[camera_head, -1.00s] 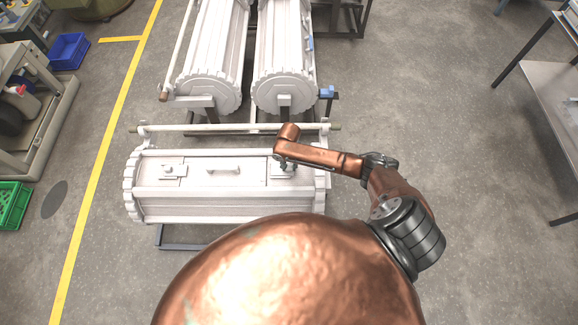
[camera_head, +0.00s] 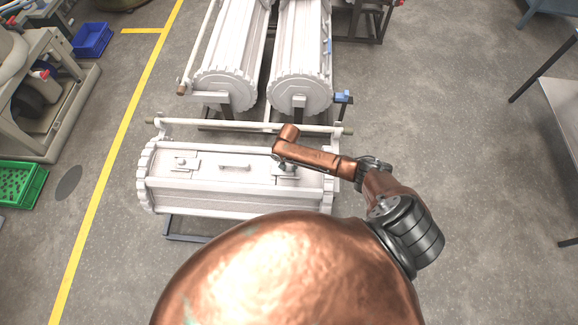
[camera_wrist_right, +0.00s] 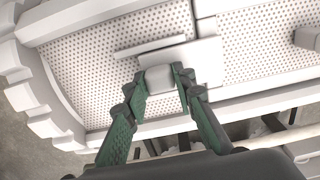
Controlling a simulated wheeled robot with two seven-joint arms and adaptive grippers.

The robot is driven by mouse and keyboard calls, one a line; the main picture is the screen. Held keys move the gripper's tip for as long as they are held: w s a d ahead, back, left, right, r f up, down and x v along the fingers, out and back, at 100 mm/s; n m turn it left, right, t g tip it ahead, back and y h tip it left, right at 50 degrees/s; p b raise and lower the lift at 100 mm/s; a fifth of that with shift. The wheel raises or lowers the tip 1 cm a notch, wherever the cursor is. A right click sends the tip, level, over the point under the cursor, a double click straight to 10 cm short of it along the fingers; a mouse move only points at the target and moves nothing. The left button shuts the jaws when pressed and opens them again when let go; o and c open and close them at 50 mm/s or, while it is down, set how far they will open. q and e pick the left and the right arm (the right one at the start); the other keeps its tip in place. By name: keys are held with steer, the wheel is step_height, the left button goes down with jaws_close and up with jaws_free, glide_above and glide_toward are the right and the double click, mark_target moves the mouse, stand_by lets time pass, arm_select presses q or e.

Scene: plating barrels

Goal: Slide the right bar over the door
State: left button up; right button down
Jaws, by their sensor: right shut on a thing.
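The white barrel (camera_head: 235,195) lies on its stand across the lower middle of the head view. Its door (camera_head: 232,179) carries a handle (camera_head: 235,166), which also shows at the right edge of the right wrist view (camera_wrist_right: 307,38). The right bar (camera_wrist_right: 207,58) is a flat white plate with a block-like knob; in the wrist view it spans the seam between two perforated panels. My right gripper (camera_wrist_right: 162,80) is shut on this knob, one green finger each side. In the head view the gripper (camera_head: 283,166) is mostly hidden by its copper arm. My left gripper is not in view.
The left bar (camera_head: 184,163) sits at the door's other end. A pale rod (camera_head: 220,124) runs behind the barrel. Two more white barrels (camera_head: 228,75) stand behind. A table (camera_head: 565,100) is at right, a green crate (camera_head: 20,183) at left.

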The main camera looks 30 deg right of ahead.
mark_target(288, 167)
steer(key=shift+w+a, duration=0.1)
steer(key=shift+a, duration=0.1)
steer(key=c, duration=2.1)
jaws_free()
steer(key=o, duration=0.5)
steer(key=shift+r, duration=0.15)
step_height(288, 167, up, 12)
steer(key=shift+f, duration=0.2)
